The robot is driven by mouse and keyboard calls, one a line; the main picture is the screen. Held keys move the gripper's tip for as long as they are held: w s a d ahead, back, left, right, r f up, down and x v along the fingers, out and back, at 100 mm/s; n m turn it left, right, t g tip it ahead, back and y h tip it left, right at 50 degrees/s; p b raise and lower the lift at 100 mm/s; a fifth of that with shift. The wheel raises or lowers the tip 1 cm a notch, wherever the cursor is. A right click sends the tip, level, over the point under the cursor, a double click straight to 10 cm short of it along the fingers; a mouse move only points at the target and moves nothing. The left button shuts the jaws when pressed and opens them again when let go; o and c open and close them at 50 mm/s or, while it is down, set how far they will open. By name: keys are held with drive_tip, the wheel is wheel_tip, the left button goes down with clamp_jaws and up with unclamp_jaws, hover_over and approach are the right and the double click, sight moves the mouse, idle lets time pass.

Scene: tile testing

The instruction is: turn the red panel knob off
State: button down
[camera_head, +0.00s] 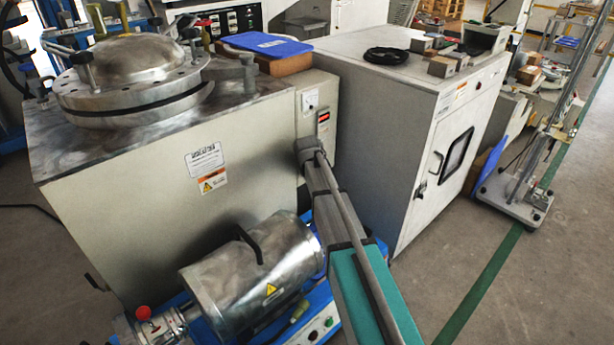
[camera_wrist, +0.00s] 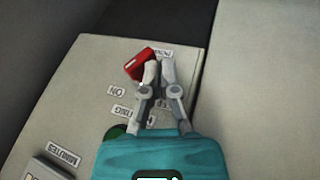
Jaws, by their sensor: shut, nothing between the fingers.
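The red panel knob (camera_wrist: 140,64) is on a pale panel (camera_wrist: 85,85) with printed labels in the wrist view. It looks like a short red bar, set at a slant. My gripper (camera_wrist: 160,68) is shut and empty, its fingertips just right of the knob and overlapping its right end in the picture. I cannot tell if they touch it. In the head view the end of my arm (camera_head: 309,150) is at the narrow panel on the front of the large beige machine (camera_head: 240,150). I cannot make out the knob there.
A dark green round part (camera_wrist: 115,132) is partly hidden behind my gripper. A grey block (camera_wrist: 50,168) is at the panel's lower left. A metal drum (camera_head: 255,275) is in front of the beige machine. A white cabinet (camera_head: 370,130) stands to the right. Open floor (camera_head: 560,260) lies beyond.

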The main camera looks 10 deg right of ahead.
drive_tip(key=shift+w+d+f+b, duration=0.15)
drive_tip(key=shift+d+f+b, duration=0.1)
drive_tip(key=shift+d+b, duration=0.05)
idle(0.8)
drive_tip(key=shift+f+b, duration=1)
idle(0.4)
drive_tip(key=shift+r, duration=0.15)
idle(0.4)
drive_tip(key=shift+r+p, duration=0.6)
drive_tip(key=shift+p, duration=0.2)
drive_tip(key=shift+w, duration=0.1)
